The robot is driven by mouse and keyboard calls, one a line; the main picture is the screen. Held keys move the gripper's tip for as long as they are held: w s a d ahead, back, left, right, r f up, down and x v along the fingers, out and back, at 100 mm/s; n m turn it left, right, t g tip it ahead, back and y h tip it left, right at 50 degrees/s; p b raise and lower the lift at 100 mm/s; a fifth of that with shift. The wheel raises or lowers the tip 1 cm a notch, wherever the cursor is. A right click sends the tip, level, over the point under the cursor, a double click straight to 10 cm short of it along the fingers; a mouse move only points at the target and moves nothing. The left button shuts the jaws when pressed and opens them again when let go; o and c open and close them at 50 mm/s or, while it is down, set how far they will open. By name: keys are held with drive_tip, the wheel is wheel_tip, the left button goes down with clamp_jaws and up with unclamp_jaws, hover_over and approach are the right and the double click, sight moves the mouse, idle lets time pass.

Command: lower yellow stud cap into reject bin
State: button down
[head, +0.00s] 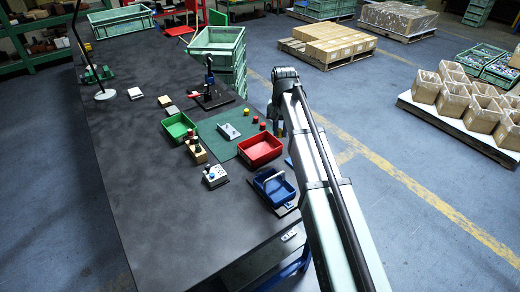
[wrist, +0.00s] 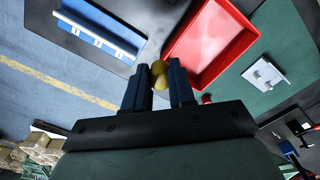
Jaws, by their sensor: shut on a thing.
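My gripper (wrist: 161,72) is shut on the yellow stud cap (wrist: 158,80), which shows between the two blue fingers in the wrist view. The red bin (wrist: 208,48), which I take as the reject bin, lies just beyond the fingertips, up and to the right. It is open and looks empty. The cap appears beside the bin's near left corner; its height above the bin cannot be told. In the head view the red bin (head: 260,149) sits on the bench near its right edge, and my arm largely hides the gripper.
A blue tray (head: 273,188) stands in front of the red bin. A green bin (head: 178,127) and a wooden block (head: 197,152) with dark pegs stand to the left. A grey stamped part (head: 229,131) lies on the green mat (head: 214,143).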

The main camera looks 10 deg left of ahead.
hover_over(260, 153)
wheel_tip(260, 153, down, 2)
drive_tip(key=shift+f, duration=0.15)
drive_tip(key=shift+f, duration=0.1)
idle(0.9)
drive_tip(key=shift+f, duration=2.2)
drive_tip(key=shift+f, duration=2.45)
idle(1.2)
drive_tip(key=c, duration=0.9)
unclamp_jaws()
